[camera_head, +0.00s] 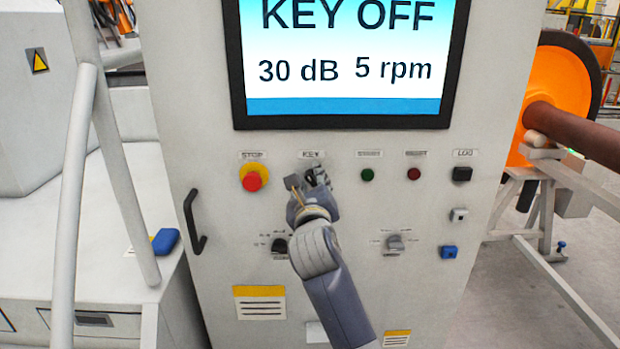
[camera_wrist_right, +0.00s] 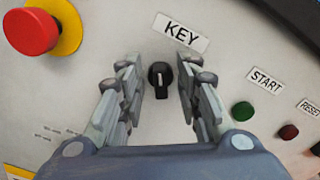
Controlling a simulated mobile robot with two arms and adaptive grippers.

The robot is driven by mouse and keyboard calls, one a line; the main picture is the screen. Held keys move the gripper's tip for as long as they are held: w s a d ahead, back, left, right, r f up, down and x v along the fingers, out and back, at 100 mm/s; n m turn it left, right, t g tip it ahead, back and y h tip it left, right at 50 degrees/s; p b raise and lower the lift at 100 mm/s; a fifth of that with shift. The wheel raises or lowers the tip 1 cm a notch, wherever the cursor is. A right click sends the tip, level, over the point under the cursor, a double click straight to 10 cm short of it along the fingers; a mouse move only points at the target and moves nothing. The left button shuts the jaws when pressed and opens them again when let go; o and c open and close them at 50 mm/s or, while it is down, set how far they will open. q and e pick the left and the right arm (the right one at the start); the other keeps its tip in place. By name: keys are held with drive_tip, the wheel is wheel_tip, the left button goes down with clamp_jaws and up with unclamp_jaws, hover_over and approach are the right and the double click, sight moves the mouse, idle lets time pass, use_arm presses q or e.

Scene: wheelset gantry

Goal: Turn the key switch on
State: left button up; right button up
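The key switch (camera_wrist_right: 160,78) is a small black knob with a white mark on the grey panel, below the KEY label (camera_wrist_right: 181,32). In the right wrist view it sits between the two fingers of my right gripper (camera_wrist_right: 160,100). The fingers are apart on either side, with panel showing between them and the knob. In the head view my right gripper (camera_head: 309,182) is at the panel under the KEY label and covers most of the knob. The screen (camera_head: 346,60) reads KEY OFF, 30 dB and 5 rpm. My left gripper is not in view.
A red stop button (camera_head: 252,180) on a yellow collar is left of the key. A green button (camera_head: 368,175) and a dark red button (camera_head: 413,174) are to the right. Knobs sit below, one at lower right (camera_head: 395,243). A black handle (camera_head: 194,222) is at the cabinet's left.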

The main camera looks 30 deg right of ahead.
drive_tip(key=shift+w+d, duration=0.15)
drive_tip(key=shift+w, duration=0.05)
clamp_jaws()
